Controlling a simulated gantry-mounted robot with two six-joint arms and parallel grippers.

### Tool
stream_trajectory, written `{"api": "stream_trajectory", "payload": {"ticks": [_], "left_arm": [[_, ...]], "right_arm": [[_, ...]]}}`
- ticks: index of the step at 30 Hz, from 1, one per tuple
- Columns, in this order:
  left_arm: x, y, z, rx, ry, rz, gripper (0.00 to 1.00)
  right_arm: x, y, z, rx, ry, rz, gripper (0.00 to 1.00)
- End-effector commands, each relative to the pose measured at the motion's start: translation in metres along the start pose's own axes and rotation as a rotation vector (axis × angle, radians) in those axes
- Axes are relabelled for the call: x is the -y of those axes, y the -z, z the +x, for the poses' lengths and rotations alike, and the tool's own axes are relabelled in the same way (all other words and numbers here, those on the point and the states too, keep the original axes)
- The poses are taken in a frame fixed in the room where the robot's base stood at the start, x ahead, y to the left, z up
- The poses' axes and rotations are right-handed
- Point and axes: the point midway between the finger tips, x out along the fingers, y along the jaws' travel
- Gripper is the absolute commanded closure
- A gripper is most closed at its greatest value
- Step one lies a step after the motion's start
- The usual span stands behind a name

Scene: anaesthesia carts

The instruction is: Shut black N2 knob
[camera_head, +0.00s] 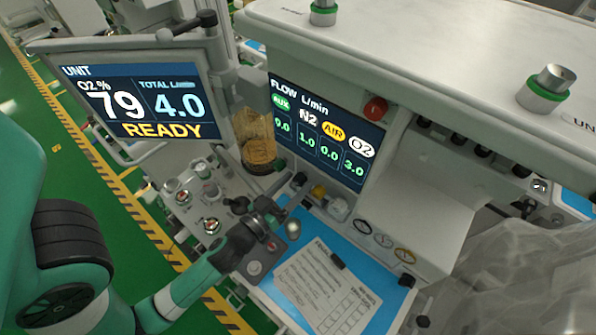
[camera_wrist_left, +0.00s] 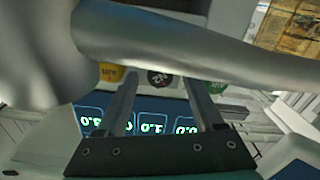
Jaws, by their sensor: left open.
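The black N2 knob (camera_head: 300,179) is a small dark shape below the flow display, left of a yellow knob (camera_head: 318,191) and a whitish knob (camera_head: 339,208). The flow display (camera_head: 330,140) reads 1.0 under N2. My left gripper (camera_head: 279,212) is open, with its dark fingers low and left of the knob. I cannot tell whether they touch anything. In the left wrist view, my two fingers (camera_wrist_left: 162,108) stand apart on either side of the black N2 label, before the upside-down display (camera_wrist_left: 140,122). My right gripper is not in view.
A monitor (camera_head: 130,98) reading READY stands left. A red knob (camera_head: 375,108) sits beside the flow display. A clipboard sheet (camera_head: 325,287) lies on the blue worktop (camera_head: 385,318). A large grey blurred form crosses close to the wrist camera. Clear plastic sheeting hangs right.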

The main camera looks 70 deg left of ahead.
Motion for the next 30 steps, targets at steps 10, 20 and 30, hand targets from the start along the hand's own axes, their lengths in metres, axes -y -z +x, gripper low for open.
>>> {"api": "stream_trajectory", "payload": {"ticks": [10,20,30], "left_arm": [[0.000,-0.002,0.018,0.001,-0.001,0.001,0.31],[0.000,-0.002,0.018,0.001,-0.001,0.000,0.74],[0.000,-0.002,0.018,0.001,-0.001,0.002,1.00]], "right_arm": [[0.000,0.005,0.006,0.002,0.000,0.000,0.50],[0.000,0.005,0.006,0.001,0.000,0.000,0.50],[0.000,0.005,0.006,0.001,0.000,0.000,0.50]]}}
